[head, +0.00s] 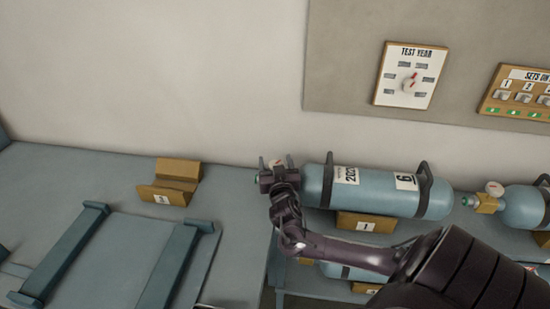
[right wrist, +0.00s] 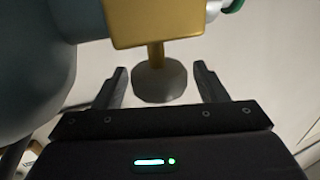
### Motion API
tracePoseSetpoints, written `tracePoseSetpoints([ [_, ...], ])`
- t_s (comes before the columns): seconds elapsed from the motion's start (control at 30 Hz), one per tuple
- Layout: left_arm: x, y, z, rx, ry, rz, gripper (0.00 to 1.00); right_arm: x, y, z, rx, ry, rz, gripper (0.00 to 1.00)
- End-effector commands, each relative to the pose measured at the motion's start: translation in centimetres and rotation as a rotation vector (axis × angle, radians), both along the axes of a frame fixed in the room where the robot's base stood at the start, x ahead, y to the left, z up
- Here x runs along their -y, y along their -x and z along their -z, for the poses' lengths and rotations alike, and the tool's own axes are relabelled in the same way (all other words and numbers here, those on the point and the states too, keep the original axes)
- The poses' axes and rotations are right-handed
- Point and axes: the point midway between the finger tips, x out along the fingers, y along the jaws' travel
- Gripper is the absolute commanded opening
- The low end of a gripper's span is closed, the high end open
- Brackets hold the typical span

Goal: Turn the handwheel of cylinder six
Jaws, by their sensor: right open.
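Cylinder six (head: 385,190) is a blue-grey bottle lying on its side with dark straps and a "6" label, right of centre in the head view. Its valve end points left, mostly hidden behind my right gripper (head: 272,176). My right gripper (right wrist: 161,76) is open, with one finger on each side of the handwheel. Gaps show between the fingers and the wheel. My left gripper is out of view.
A second cylinder (head: 522,207) with a gauge lies at the right. A cradle marked "1" (head: 364,224) is under cylinder six. An empty cradle (head: 169,184) stands on the left bench. A "TEST YEAR" dial panel (head: 396,93) and a "SETS ON" panel (head: 515,104) hang on the wall.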

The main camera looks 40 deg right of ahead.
Motion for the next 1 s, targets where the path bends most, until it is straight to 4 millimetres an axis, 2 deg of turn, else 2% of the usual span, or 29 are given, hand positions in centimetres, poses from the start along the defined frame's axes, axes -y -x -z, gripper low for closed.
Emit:
tracePoseSetpoints([
  [0.13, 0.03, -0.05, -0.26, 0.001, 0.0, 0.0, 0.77, 0.58, -0.86, -0.05, -0.001, 0.001, 0.0, 0.66],
  [0.4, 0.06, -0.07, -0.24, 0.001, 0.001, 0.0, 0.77, 0.64, -0.97, 0.05, -0.001, -0.001, -0.001, 0.66],
  [0.77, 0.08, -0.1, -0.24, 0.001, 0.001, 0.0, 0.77, 0.63, -0.95, 0.06, -0.001, -0.001, -0.001, 0.21],
  [1.0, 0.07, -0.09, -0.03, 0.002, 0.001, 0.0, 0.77, 0.6, -0.94, 0.17, -0.001, -0.003, 0.021, 0.21],
])
